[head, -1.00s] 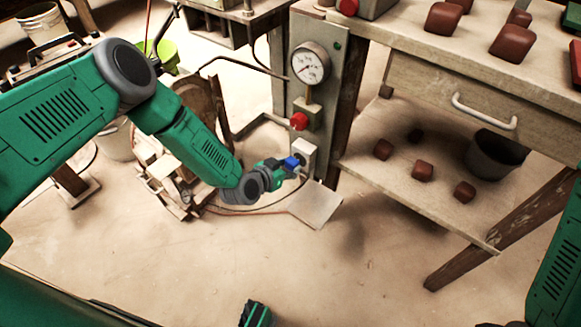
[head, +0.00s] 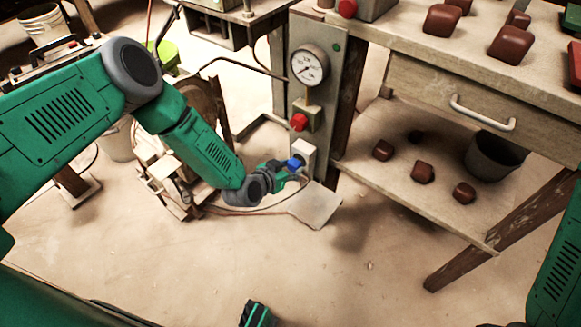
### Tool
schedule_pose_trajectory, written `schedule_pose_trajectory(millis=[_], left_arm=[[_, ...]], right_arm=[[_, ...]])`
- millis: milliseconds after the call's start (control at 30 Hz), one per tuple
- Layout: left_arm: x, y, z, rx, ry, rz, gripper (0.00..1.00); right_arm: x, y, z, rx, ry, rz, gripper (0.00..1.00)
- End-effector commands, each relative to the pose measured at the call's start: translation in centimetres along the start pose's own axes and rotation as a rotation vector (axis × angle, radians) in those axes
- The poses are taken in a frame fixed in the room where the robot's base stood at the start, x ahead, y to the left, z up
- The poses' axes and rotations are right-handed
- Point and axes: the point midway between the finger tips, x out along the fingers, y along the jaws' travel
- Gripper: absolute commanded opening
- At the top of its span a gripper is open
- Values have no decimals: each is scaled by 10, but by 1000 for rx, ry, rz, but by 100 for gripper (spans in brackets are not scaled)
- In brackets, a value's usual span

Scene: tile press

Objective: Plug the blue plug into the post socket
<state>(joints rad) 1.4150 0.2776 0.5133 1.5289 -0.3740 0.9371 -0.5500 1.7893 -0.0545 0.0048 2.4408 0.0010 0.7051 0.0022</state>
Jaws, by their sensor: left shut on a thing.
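The blue plug (head: 294,164) is in my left gripper (head: 286,170), which is shut on it. The plug is right at the face of the post socket (head: 307,151), a pale box low on the grey post (head: 328,88). I cannot tell how deep the plug sits in the socket, since the gripper and plug cover the opening. Part of my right arm (head: 556,270) shows at the right edge; a dark and green tip at the bottom middle may be my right gripper (head: 257,315), and its jaws cannot be made out.
The post carries a pressure gauge (head: 309,65) and a red knob (head: 298,122) above the socket. A workbench (head: 400,42) with a drawer and lower shelf stands to the right, with several red-brown blocks. A wooden machine (head: 172,165) stands left of the socket. The front floor is clear.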

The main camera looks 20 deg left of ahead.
Motion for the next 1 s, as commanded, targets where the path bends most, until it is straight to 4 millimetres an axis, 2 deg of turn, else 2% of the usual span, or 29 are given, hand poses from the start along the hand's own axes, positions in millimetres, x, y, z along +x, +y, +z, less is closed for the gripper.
schedule_pose_trajectory(millis=[1000], left_arm=[[8, 1, -5, 0, 1, 0, 1]], right_arm=[[4, 0, 0, 0, 0, 0, 0]])
